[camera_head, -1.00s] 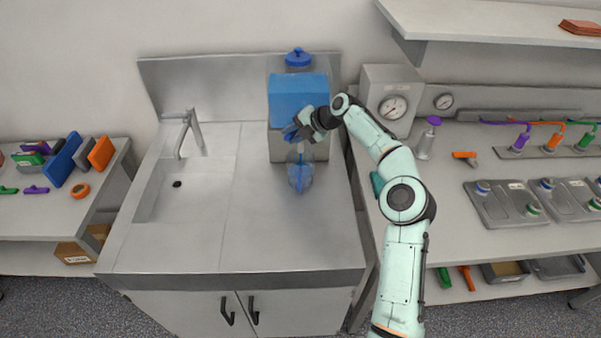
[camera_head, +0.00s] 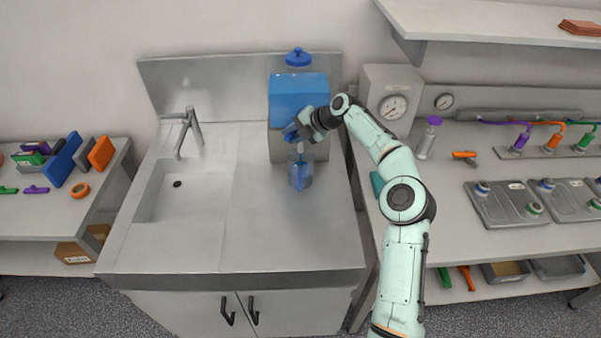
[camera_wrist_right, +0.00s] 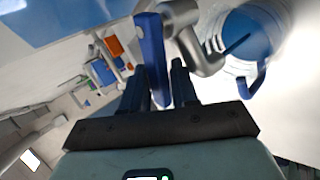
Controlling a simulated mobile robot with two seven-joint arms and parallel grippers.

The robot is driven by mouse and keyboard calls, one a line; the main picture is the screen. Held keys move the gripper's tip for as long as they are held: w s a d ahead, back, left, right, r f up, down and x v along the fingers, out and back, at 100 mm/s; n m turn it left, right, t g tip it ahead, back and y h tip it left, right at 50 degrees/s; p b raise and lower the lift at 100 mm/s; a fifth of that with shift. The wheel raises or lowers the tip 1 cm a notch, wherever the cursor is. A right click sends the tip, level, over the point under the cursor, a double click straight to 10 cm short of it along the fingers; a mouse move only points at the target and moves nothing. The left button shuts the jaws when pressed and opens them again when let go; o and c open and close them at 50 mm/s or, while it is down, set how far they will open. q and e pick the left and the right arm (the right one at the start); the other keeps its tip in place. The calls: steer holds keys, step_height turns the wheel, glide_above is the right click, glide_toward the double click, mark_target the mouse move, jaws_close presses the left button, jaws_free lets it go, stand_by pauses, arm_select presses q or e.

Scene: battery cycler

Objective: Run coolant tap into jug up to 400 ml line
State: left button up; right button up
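The coolant dispenser (camera_head: 298,92) is a blue-fronted tank with a blue cap, standing at the back of the steel counter. My right gripper (camera_head: 299,129) is at its front, at the tap. In the right wrist view, its two dark fingers (camera_wrist_right: 160,85) lie close along both sides of a blue tap lever (camera_wrist_right: 151,45), apparently shut on it. A grey metal spout (camera_wrist_right: 190,38) is beside the lever. The clear jug (camera_head: 300,177) stands below the tap with blue in it; it also shows in the right wrist view (camera_wrist_right: 262,42). Its 400 ml line cannot be read. My left gripper is out of view.
A sink basin (camera_head: 185,192) with a faucet (camera_head: 187,130) is left of the dispenser. The counter front is clear. A grey box with a gauge (camera_head: 393,107) stands close on the right. A bench with battery trays (camera_head: 505,205) is farther right.

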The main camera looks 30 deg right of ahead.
steer(key=shift+f, duration=0.2)
steer(key=m+h+b, duration=0.1)
steer(key=w+m+h+b, duration=0.1)
steer(key=m, duration=0.1)
steer(key=shift+a+f+t, duration=0.1)
steer(key=shift+a+t, duration=0.25)
steer(key=shift+t, duration=0.05)
steer(key=shift+w+m+h, duration=0.1)
steer(key=shift+m+h, duration=0.2)
steer(key=shift+h, duration=0.1)
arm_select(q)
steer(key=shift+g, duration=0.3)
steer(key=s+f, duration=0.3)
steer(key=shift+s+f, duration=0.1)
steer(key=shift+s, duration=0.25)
arm_select(e)
steer(key=shift+w+r, duration=0.2)
steer(key=shift+r, duration=0.2)
stand_by(1.0)
